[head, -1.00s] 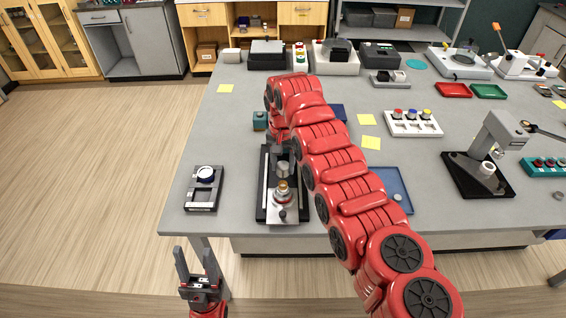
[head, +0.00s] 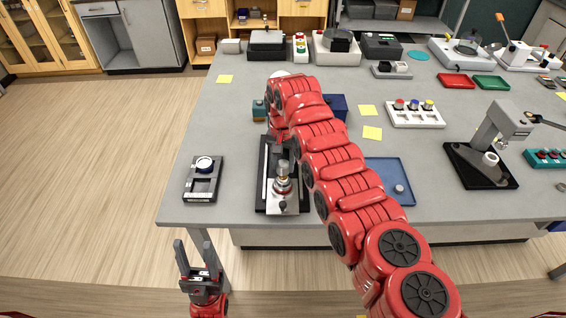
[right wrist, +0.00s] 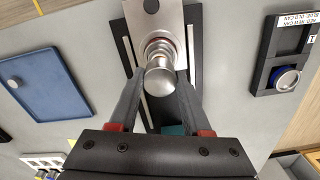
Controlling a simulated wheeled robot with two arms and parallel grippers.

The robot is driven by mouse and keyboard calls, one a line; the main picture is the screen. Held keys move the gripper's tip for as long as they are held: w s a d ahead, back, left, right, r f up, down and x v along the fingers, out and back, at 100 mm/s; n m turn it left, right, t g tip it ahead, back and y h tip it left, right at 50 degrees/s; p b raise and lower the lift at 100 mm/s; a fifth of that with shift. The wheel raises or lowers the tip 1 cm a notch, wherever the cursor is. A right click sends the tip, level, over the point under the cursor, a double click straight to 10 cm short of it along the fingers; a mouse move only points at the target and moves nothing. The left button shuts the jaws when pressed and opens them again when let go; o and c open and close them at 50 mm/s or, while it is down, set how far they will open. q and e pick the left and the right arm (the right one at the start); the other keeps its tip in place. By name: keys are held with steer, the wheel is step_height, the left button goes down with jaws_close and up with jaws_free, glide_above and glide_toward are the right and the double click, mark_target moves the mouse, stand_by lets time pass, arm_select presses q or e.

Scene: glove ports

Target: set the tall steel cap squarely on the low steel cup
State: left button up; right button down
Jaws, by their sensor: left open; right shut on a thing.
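The tall steel cap (head: 282,169) is a small silver cylinder with a rounded end, also seen in the right wrist view (right wrist: 160,82). My right gripper (head: 280,156) is shut on it, with one finger on each side in the right wrist view (right wrist: 160,95). The low steel cup (head: 283,186) stands on the steel plate of a black fixture (head: 262,190). My left gripper (head: 195,258) is open and empty, off the table's front edge.
A dark holder with a round blue-and-white can (head: 204,164) stands left of the fixture. A blue tray (head: 385,178) with a small grey disc lies to the right, partly behind my right arm. A teal block (head: 259,110) is behind the fixture.

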mark_target(283, 165)
steer(key=shift+b, duration=0.45)
stand_by(0.5)
steer(key=shift+b, duration=0.6)
stand_by(0.5)
steer(key=shift+f+b, duration=1)
steer(key=shift+f, duration=0.85)
steer(key=shift+c, duration=1.4)
jaws_free()
